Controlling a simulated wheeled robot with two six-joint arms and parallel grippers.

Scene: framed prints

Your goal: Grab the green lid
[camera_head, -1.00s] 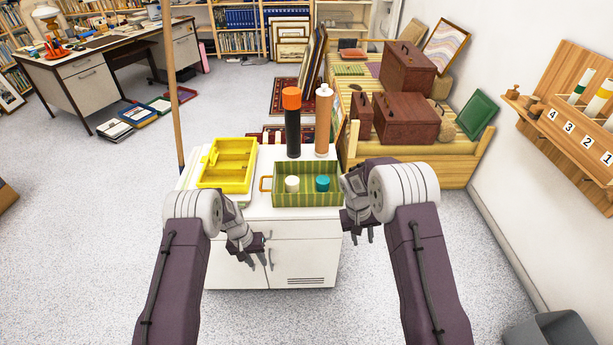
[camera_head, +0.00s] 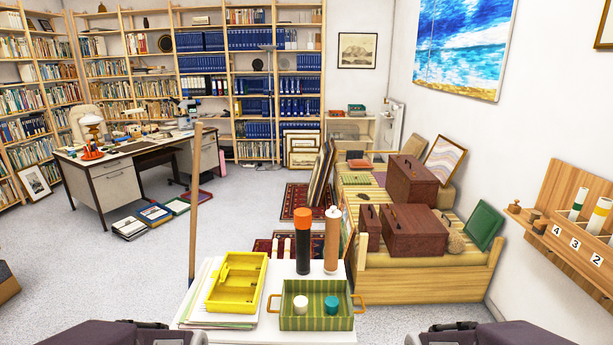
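A small teal-green round lid (camera_head: 332,304) lies in a green striped tray (camera_head: 317,323) with wooden handles, on the white cabinet in front of me. A white round lid (camera_head: 300,304) lies just left of it in the same tray. A black tube with an orange top (camera_head: 302,240) and a brown tube with a white top (camera_head: 332,240) stand upright behind the tray. Only parts of my arms show at the bottom left and bottom right edges. Both grippers are out of view, below the frame.
A yellow tray (camera_head: 237,282) sits on papers left of the striped tray, near an upright wooden pole (camera_head: 195,200). Behind stands a slatted wooden bench (camera_head: 430,281) with dark red boxes (camera_head: 411,230) and a green flat panel (camera_head: 484,225). A numbered wall rack (camera_head: 575,235) hangs at right.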

